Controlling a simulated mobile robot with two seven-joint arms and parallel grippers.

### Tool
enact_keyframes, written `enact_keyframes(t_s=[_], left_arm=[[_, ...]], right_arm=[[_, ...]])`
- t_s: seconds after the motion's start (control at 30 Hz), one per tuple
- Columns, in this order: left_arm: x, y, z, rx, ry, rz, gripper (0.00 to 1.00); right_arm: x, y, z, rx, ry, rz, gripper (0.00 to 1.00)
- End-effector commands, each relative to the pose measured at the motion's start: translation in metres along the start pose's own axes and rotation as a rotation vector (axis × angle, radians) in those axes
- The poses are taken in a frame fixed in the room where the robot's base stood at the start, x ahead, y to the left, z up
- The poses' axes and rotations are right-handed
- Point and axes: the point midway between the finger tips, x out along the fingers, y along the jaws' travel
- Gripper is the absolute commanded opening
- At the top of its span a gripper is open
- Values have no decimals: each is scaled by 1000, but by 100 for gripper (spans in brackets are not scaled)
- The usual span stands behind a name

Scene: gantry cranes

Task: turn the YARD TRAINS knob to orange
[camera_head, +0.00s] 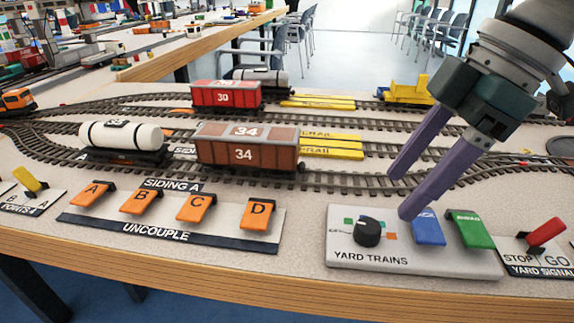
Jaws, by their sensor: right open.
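The black YARD TRAINS knob (368,232) sits on a pale control panel (345,255) at the front edge of the table. My right gripper (402,195) comes in from the upper right. Its two purple fingers are apart and empty, above and to the right of the knob. The nearer fingertip is by the blue lever (428,229), and I cannot tell whether they touch. My left gripper is not in view.
A green lever (470,230) stands on the same panel, with a red lever (546,232) further right. Orange uncouple levers (197,208) line the front left. Wagons, including a brown one (247,147), stand on tracks behind. The space left of the knob is clear.

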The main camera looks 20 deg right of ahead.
Motion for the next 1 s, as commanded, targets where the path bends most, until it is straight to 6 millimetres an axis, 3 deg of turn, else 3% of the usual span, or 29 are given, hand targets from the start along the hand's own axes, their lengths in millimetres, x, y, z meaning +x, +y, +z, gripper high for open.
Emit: enact_keyframes(t_s=[0.1, 0.3, 0.73, 1.0], left_arm=[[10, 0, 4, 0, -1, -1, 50], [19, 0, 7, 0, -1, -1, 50], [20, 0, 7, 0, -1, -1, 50], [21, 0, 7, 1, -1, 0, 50]], right_arm=[[28, -1, 0, 0, 2, -2, 71], [59, 0, 0, 0, 1, 1, 71], [69, 0, 0, -1, -1, 2, 71], [69, 0, 0, 0, -1, 2, 40]])
